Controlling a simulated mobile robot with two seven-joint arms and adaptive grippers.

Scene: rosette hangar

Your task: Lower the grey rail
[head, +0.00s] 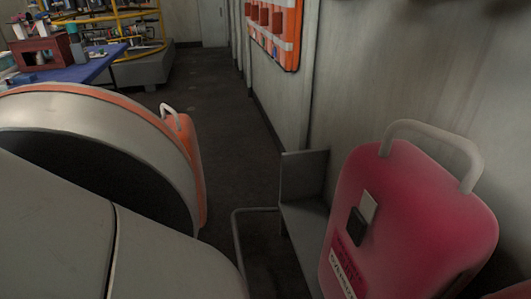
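A thin grey rail (256,210) shows low in the middle of the head view. It is a bent tube with a level top bar and a post running down at its left end. It stands in front of a grey bench-like piece (304,222) against the wall. The rail's lower part is cut off by the bottom of the picture and the large grey shape at left. Neither of my grippers is in view.
A pink-red case (408,215) with a grey handle fills the right. A large curved grey body (90,130) with an orange edge blocks the left. A blue table (75,70) with objects stands behind. The dark floor (225,120) between is clear.

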